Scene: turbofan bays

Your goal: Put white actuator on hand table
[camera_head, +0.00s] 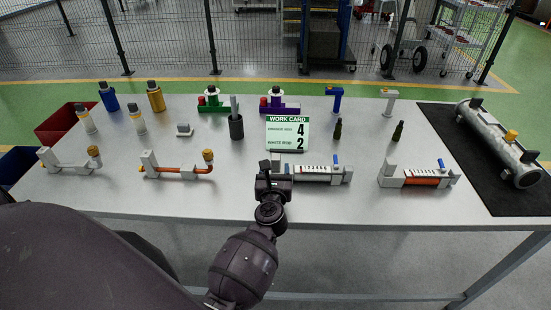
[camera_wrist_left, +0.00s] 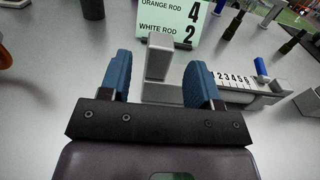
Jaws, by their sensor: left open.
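The white actuator (camera_head: 322,174), a grey-white body with a numbered scale and a blue knob, lies on the grey table (camera_head: 230,203), just right of my left gripper (camera_head: 273,174). In the left wrist view the actuator (camera_wrist_left: 245,90) extends right from an upright grey end block (camera_wrist_left: 158,58). My left gripper (camera_wrist_left: 158,80) is open, its blue fingers on either side of that block in the picture. I cannot tell whether they touch it. The gripper hides part of the actuator's left end in the head view. My right gripper is not in view. I cannot tell which surface is the hand table.
A work card (camera_head: 287,133) reading orange rod 4, white rod 2 stands behind the actuator. An orange-rod actuator (camera_head: 420,177) lies to its right. A dark cup (camera_head: 236,127) and two small dark bottles stand nearby. A black mat (camera_head: 480,170) holds a large cylinder (camera_head: 497,143).

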